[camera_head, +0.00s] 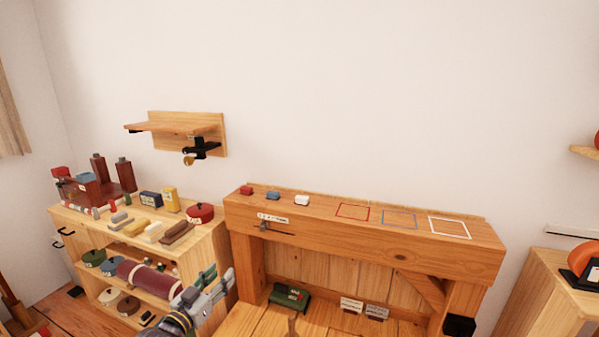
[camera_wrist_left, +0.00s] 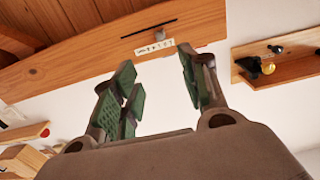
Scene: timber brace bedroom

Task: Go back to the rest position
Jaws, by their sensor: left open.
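My left gripper (camera_head: 203,284) is low in the head view, in front of the shelf unit and left of the wooden bench. Its green-padded fingers are apart with nothing between them. In the left wrist view my left gripper (camera_wrist_left: 155,85) shows the same gap between the pads, with the bench's front edge and the white wall beyond. My right gripper is in neither view.
The wooden bench (camera_head: 330,222) carries red, blue and white blocks at left and three coloured outlines at right. The shelf unit (camera_head: 190,256), crowded with items, stands close to my left gripper. A wall shelf (camera_head: 185,128) hangs above. A cabinet (camera_head: 535,295) stands at right.

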